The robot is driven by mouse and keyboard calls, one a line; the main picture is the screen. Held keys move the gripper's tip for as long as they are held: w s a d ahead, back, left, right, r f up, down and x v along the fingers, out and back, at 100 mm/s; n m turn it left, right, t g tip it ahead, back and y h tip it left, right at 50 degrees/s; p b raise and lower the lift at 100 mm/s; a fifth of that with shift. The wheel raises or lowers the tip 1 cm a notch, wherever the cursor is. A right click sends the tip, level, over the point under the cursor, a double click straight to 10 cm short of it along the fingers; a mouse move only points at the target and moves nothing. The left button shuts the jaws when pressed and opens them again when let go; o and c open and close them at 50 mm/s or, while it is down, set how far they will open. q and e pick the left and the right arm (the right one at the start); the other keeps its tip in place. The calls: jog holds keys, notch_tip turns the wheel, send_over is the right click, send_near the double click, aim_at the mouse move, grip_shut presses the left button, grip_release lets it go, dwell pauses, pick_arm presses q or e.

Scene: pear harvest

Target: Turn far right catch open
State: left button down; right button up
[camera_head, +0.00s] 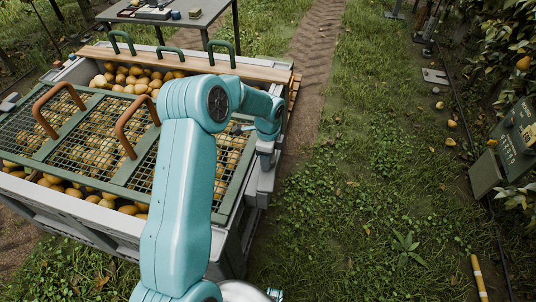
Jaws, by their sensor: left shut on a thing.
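The big grey bin (112,222) of pears stands at the left under a green-framed mesh lid (122,172) with two brown handles (132,127). The lid lies flat over the pears. My left arm reaches up across the lid's right part and bends down at the bin's far right edge. My left gripper (265,158) is there, shut on what seems to be the far right catch, which it mostly hides. How far the catch is turned cannot be seen.
A wooden board (188,63) with green handles lies across the bin's back. A grey table (190,17) with small items stands behind. Grass and a dirt track lie open to the right. Green boxes (487,178) and a yellow-white post (479,278) are at far right.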

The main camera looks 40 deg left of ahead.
pick_arm(q)
jog(key=shift+r+m, duration=0.1)
jog(key=shift+m, duration=0.7)
jog(key=shift+c, duration=2.1)
grip_release()
notch_tip(320, 180, up, 16)
jog(key=p, duration=0.2)
jog(key=shift+r, duration=0.15)
